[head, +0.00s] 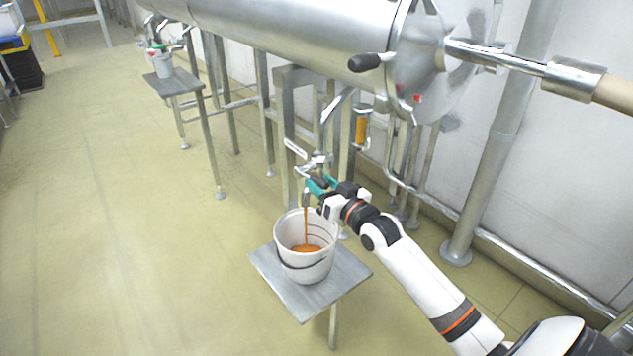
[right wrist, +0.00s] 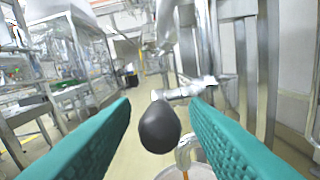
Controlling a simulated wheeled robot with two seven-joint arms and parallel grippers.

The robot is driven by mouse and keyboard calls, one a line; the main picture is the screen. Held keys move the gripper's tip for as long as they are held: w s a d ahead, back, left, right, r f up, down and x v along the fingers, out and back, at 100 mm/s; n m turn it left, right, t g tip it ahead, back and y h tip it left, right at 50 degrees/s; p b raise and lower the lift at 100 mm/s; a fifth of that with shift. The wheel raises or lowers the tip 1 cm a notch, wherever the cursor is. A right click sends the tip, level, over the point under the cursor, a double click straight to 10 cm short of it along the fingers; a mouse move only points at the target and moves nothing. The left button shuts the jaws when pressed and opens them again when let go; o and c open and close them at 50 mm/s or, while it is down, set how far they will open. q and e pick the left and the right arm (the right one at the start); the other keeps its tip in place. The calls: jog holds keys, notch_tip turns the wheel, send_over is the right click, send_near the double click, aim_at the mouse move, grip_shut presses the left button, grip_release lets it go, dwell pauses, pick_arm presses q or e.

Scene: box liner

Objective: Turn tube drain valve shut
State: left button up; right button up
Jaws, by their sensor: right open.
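The drain valve (head: 318,160) sits on the pipework under the large steel tank. In the right wrist view its dark rounded handle knob (right wrist: 160,127) lies between my two teal finger pads, with a visible space on each side. My right gripper (head: 318,185) is open around or just short of the knob; the exact depth is hard to tell. A stream of orange-brown liquid (head: 306,225) runs from the spout down into a white bucket (head: 304,268), where some has pooled. My left gripper is not in view.
The bucket stands on a small grey metal table (head: 345,277). Pipes and legs stand close behind the valve. A second small table (head: 173,82) is farther back. The floor at left is clear.

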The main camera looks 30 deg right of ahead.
aim_at(313, 177)
jog(key=shift+w, duration=1.25)
grip_shut()
